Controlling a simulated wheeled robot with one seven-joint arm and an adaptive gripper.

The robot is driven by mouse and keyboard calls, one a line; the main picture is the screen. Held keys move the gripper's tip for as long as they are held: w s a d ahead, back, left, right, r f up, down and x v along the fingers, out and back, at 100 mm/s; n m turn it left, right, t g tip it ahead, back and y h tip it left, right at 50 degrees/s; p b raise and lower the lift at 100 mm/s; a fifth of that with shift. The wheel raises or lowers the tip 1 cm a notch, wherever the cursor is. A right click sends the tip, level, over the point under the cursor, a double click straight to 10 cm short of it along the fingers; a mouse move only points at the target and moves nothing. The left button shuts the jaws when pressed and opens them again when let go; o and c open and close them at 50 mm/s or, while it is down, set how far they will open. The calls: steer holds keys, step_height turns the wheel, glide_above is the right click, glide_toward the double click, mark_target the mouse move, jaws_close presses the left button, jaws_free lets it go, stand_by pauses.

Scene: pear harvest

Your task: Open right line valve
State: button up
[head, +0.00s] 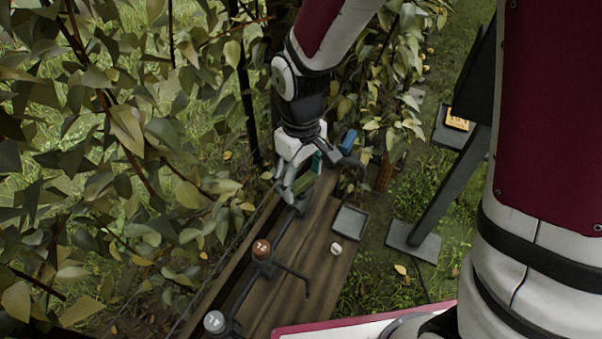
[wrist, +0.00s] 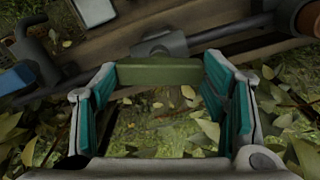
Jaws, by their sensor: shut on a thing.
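A green valve handle (head: 305,183) shows at the pipe on the wooden board, under my gripper (head: 297,190). In the wrist view the green handle (wrist: 158,72) is a flat bar lying across between the teal finger pads of my gripper (wrist: 158,85). The fingers stand at its two ends, shut on it. The grey valve body (wrist: 160,46) on the pipe is just beyond the handle. The handle looks roughly along the pipe, at a slight angle. Its far side is hidden.
A blue handle (head: 348,141) on a curved pipe stands just right of my gripper. An orange-brown cap (head: 262,249) and a grey cap (head: 214,321) sit nearer on the pipe. A grey square tray (head: 349,222) lies on the board's right side. Dense leaves (head: 110,150) crowd the left.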

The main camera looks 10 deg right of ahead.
mark_target(301, 181)
steer(key=n+p, duration=0.1)
steer(key=n, duration=0.2)
steer(key=shift+n, duration=0.3)
stand_by(0.4)
steer(key=o, duration=1.1)
steer(key=shift+o, duration=0.2)
step_height(301, 181, up, 12)
